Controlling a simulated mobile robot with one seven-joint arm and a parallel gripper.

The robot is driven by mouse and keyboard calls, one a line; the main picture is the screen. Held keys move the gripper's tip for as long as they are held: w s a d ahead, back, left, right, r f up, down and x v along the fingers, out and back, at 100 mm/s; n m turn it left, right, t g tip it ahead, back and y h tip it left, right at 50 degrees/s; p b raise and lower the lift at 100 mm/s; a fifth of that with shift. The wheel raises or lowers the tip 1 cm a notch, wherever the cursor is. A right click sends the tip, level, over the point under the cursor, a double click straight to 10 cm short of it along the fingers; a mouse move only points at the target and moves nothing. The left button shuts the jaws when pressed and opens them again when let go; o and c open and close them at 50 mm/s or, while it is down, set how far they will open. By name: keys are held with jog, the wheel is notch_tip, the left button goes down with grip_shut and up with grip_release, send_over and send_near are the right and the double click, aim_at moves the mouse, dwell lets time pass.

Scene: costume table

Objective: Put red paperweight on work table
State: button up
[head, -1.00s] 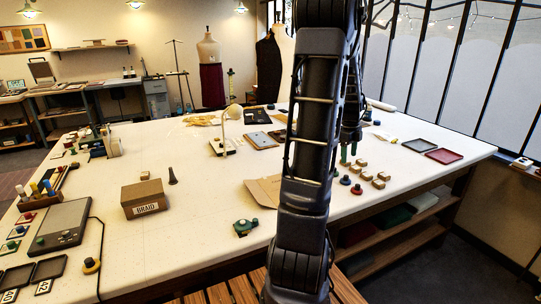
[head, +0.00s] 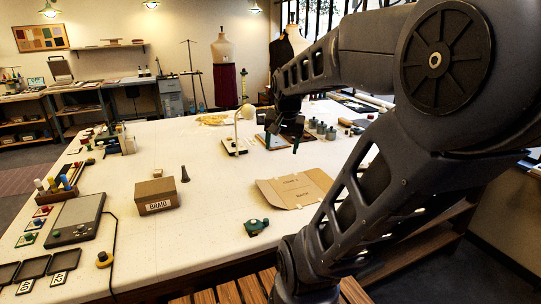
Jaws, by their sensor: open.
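The work table (head: 200,240) is a large white-topped table that fills the middle of the head view. My gripper (head: 295,147) is above the far middle part of the table, open, with nothing visible between its fingers. No red paperweight can be made out with certainty. A small red piece (head: 43,211) sits at the table's left edge, but it is too small to identify. My arm hides much of the table's right side.
A cardboard box marked BRAID (head: 155,196) and a flat brown card (head: 294,188) lie on the table. A green tool (head: 256,227) is near the front edge. A grey panel (head: 75,219) and black trays (head: 34,267) stand at left.

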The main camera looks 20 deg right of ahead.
jog(key=s+a+n+t, duration=0.1)
jog(key=s+a+n, duration=0.4)
jog(key=a+n, duration=0.1)
jog(key=shift+s+n+y, duration=0.15)
jog(key=shift+n+y, duration=0.15)
